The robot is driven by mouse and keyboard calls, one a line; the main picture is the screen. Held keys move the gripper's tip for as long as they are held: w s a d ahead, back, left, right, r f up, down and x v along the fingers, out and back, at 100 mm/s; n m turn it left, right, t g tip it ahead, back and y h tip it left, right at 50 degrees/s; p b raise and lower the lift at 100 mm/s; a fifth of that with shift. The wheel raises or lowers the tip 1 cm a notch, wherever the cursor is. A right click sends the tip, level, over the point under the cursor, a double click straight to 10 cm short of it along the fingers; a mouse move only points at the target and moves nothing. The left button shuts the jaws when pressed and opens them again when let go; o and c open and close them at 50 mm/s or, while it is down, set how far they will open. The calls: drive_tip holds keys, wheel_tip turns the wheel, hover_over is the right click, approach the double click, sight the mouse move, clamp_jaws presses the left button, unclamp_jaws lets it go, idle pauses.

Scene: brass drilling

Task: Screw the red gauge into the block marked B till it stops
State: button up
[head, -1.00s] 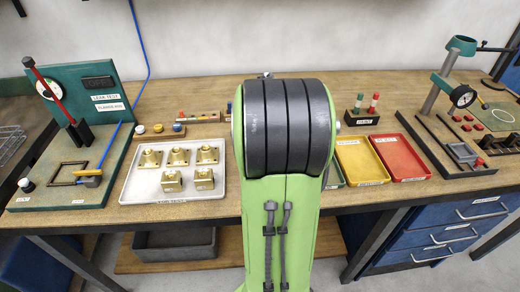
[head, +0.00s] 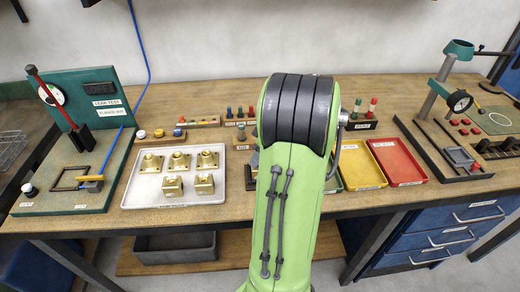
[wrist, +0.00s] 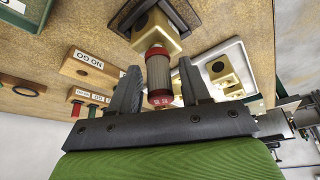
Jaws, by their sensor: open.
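In the head view my arm hides the gripper, the gauge and that block.
A white tray (head: 133,195) with several brass parts lies left of my arm. Yellow (head: 361,166) and red (head: 399,161) trays lie to the right. A green test stand (head: 110,90) is at far left, a dial gauge stand (head: 440,88) at far right. Small racks stand behind.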

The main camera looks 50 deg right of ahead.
drive_tip(key=shift+a+n, duration=0.1)
drive_tip(key=shift+n, duration=0.4)
drive_tip(key=c, duration=0.7)
clamp_jaws()
drive_tip(key=shift+w+f+m+b, duration=0.1)
drive_tip(key=shift+f+m+b, duration=0.1)
drive_tip(key=shift+m+b, duration=0.7)
drive_tip(key=m+h+b, duration=0.1)
drive_tip(key=m+h, duration=0.1)
drive_tip(key=m, duration=0.3)
drive_tip(key=shift+a, duration=0.15)
drive_tip(key=m+g+h, duration=0.1)
drive_tip(key=m, duration=0.3)
drive_tip(key=shift+r+h, duration=0.1)
drive_tip(key=shift+h, duration=0.3)
drive_tip(key=shift+m+g, duration=0.3)
drive_tip(key=shift+m, duration=0.6)
drive_tip(key=o, duration=0.7)
unclamp_jaws()
